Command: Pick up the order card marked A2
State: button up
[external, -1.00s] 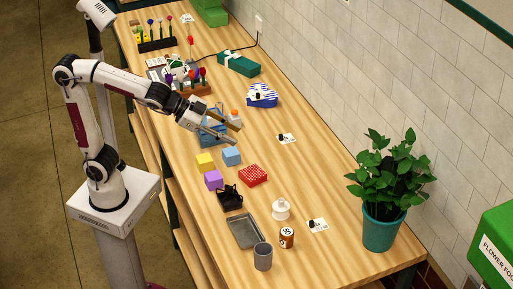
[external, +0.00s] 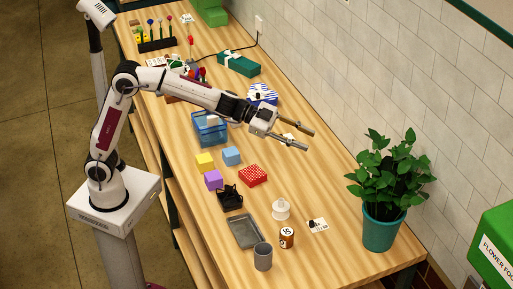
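Several small white order cards, some with a dark knob on top, lie about the wooden table. One card (external: 288,136) is mostly hidden behind my gripper (external: 308,140). Another card (external: 321,226) lies near the front right, left of the plant pot. A third card (external: 188,19) is at the far end. The print is too small to read, so I cannot tell which is A2. My gripper is open and empty, its two fingers apart and pointing right above the table; its exact height is unclear.
A blue bin (external: 209,128) stands below my forearm. Yellow (external: 204,160), blue (external: 231,156) and purple (external: 213,180) blocks, a red dotted box (external: 253,176), a grey tray (external: 244,231) and a potted plant (external: 382,228) stand around.

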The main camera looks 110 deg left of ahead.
jog(key=w+f+m+h, duration=0.2)
jog(key=w+f+h, duration=0.15)
jog(key=f, duration=0.25)
jog(key=m+g+h, duration=0.3)
jog(key=g+h, duration=0.3)
jog(key=g, duration=0.1)
send_near(310, 221)
jog(key=shift+w+d+f, duration=0.15)
jog(key=shift+f, duration=0.75)
jog(key=shift+x, duration=1.3)
jog(key=shift+w, duration=0.15)
jog(key=shift+w+r+x, duration=0.15)
jog(key=shift+x, duration=1.1)
jog(key=shift+w+r+x, duration=0.1)
jog(key=shift+r+x, duration=0.05)
jog(key=shift+x, duration=1.1)
